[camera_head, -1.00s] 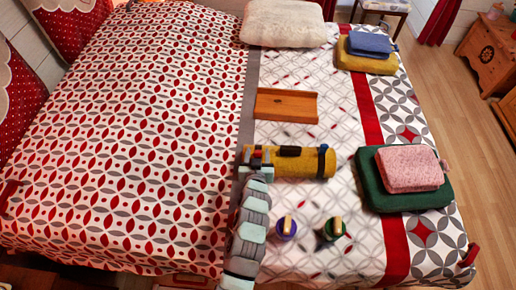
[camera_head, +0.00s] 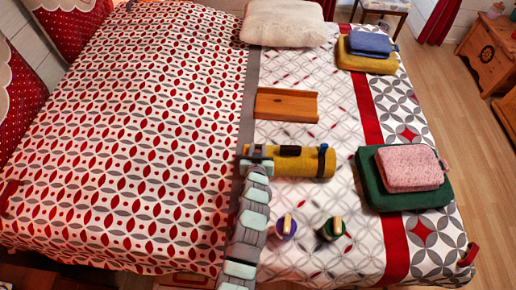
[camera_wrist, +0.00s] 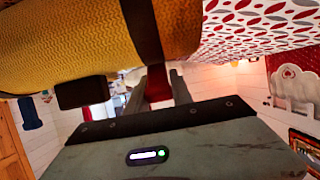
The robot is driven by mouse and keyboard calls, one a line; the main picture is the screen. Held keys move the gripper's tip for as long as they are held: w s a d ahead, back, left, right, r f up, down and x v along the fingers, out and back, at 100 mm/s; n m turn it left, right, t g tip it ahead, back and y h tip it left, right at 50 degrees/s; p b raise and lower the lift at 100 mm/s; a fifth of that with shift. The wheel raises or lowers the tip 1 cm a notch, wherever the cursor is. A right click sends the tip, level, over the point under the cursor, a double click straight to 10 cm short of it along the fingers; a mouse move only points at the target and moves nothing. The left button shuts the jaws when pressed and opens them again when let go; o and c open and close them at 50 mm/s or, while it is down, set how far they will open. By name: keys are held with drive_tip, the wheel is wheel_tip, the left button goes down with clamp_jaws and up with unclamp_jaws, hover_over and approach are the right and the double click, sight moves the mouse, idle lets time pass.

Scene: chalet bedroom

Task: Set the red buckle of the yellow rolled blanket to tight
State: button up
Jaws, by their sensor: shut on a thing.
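The yellow rolled blanket (camera_head: 308,166) lies across the bed, with a dark strap around its right end and a black piece (camera_head: 290,151) on top. In the wrist view the yellow blanket (camera_wrist: 70,45) fills the upper left, crossed by a dark brown strap (camera_wrist: 143,30). The red buckle (camera_wrist: 158,82) shows below that strap, between my gripper's fingers (camera_wrist: 160,85). My gripper is shut on it. A black block (camera_wrist: 82,92) hangs from the blanket to the left. In the head view my gripper (camera_head: 256,155) is at the blanket's left end, and the red buckle is hidden.
A wooden tray (camera_head: 286,104) lies just behind the blanket. A pink folded cloth (camera_head: 408,168) rests on a green one (camera_head: 376,190) to the right. The bed's left side is clear.

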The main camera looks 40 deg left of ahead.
clamp_jaws()
drive_tip(key=shift+f+b, duration=0.4)
drive_tip(key=shift+b, duration=0.5)
drive_tip(key=t+y+b, duration=0.1)
drive_tip(key=b, duration=0.2)
drive_tip(key=shift+s+d+f, duration=0.1)
drive_tip(key=shift+f, duration=0.1)
drive_tip(key=b, duration=0.2)
drive_tip(key=shift+r+b, duration=0.1)
drive_tip(key=shift+b, duration=0.2)
drive_tip(key=shift+s+d+r+t+y+b, duration=0.1)
drive_tip(key=shift+r+t+y+b, duration=0.2)
drive_tip(key=shift+t+b, duration=0.1)
drive_tip(key=shift+r, duration=0.1)
